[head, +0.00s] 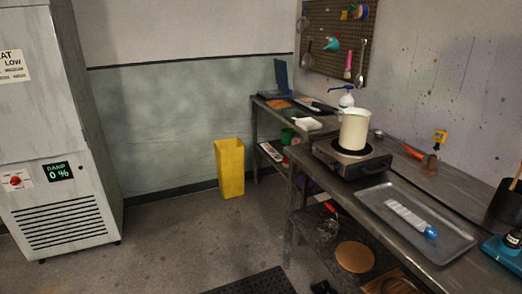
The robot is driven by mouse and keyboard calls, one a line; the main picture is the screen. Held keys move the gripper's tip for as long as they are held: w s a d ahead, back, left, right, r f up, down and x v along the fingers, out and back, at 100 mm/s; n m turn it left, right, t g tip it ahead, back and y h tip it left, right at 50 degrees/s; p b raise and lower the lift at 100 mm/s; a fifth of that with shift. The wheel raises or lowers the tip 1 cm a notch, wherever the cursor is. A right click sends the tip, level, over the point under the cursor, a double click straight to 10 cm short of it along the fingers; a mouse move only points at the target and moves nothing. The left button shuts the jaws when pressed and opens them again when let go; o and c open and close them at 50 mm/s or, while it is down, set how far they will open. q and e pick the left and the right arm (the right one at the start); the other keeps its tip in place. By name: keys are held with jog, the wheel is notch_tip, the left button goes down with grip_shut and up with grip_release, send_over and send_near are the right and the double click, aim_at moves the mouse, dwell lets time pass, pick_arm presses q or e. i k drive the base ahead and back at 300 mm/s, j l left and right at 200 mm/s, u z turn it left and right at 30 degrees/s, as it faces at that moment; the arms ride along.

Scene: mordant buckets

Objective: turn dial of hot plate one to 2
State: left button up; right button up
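A single hot plate (374,165) sits on the metal bench along the right wall. A cream-coloured pot (355,132) stands upright on its dark burner. The side of the hot plate facing me shows dark details. They are too small for me to make out a dial or its setting. I see no label telling which hot plate this is. Neither of my grippers is clearly in view.
A metal tray (453,245) with a white strip and a blue-ended item lies on the bench (320,189) to the right. A yellow bin (230,168) stands by the back wall. A grey cabinet (60,130) stands left. The floor between is clear except a dark mat (255,283).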

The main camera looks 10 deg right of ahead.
aim_at(334, 166)
jog(key=i+j, duration=0.1)
jog(key=i, duration=0.4)
jog(key=i+j+z, duration=0.15)
jog(key=i, duration=0.4)
jog(key=i+j, duration=0.15)
jog(key=i, duration=0.35)
